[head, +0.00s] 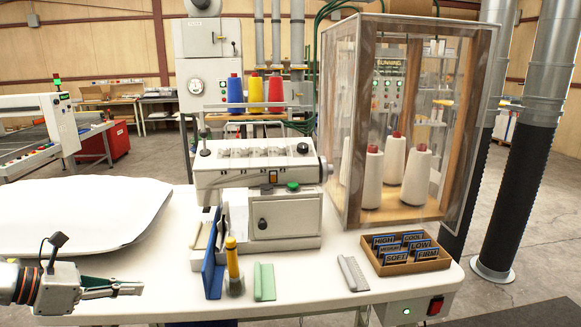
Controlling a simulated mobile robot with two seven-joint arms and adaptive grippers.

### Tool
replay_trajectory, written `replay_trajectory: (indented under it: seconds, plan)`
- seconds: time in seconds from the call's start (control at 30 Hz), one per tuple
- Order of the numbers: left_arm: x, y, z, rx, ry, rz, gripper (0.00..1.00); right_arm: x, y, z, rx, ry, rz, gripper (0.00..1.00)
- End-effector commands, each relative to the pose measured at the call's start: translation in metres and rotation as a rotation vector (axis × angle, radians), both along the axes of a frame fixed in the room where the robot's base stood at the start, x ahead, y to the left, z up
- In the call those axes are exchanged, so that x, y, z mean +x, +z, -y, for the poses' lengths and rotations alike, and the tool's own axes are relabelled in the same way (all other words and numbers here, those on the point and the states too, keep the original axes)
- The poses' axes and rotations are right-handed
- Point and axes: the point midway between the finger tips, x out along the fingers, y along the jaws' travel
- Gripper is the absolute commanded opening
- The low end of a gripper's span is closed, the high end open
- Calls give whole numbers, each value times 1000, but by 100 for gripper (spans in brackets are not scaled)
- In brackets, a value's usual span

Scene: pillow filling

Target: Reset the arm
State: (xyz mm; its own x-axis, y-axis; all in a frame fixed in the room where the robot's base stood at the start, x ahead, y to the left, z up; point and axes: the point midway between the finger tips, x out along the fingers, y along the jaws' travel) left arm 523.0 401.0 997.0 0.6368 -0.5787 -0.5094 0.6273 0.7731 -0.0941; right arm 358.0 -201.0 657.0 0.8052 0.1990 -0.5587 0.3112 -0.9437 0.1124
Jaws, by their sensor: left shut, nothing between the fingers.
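My left arm comes in at the lower left of the head view. Its gripper (128,287) is shut and empty, held by the front edge of the white table (320,270). A white pillow-like piece (75,212) lies on the table behind it. My right gripper is not in view.
A wooden tray of labels (440,262) and a clear cabinet (335,130) with white cones stand right.

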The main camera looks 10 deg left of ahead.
Motion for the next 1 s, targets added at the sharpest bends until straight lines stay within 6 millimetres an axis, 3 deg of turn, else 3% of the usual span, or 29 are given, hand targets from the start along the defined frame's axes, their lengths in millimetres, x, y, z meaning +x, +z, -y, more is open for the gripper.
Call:
replay_trajectory:
  seconds: [0.17, 0.33, 0.6, 0.8, 1.0]
  plan:
    - [5, -11, 61, -137, -61, 0, 0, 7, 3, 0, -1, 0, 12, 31]
    - [6, -14, 140, -311, -139, 0, 0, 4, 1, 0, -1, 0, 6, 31]
    - [-8, 17, 278, -626, -280, 0, 0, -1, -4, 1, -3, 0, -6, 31]
    - [-23, 52, 346, -797, -355, 1, 0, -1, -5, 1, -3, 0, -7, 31]
    - [-37, 84, 391, -922, -412, 0, 0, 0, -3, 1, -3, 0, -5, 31]
